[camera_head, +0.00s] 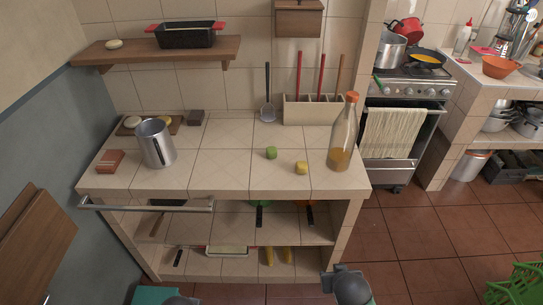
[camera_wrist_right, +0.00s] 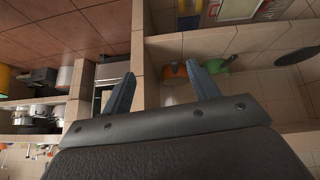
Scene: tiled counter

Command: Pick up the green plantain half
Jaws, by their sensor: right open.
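The green plantain half (camera_head: 271,153) is a small green piece lying on the tiled counter (camera_head: 225,170), right of its middle. In the head view my right arm shows at the bottom, in front of the counter and well away from the green piece. Only a grey part of my left arm shows at the bottom edge; its gripper is not seen.
A tall glass bottle (camera_head: 342,135) stands right of the yellow piece. A metal pitcher (camera_head: 156,144) stands at the left. A utensil box (camera_head: 312,111) is at the back. A metal rail (camera_head: 150,206) juts from the front edge. The counter's centre is clear.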

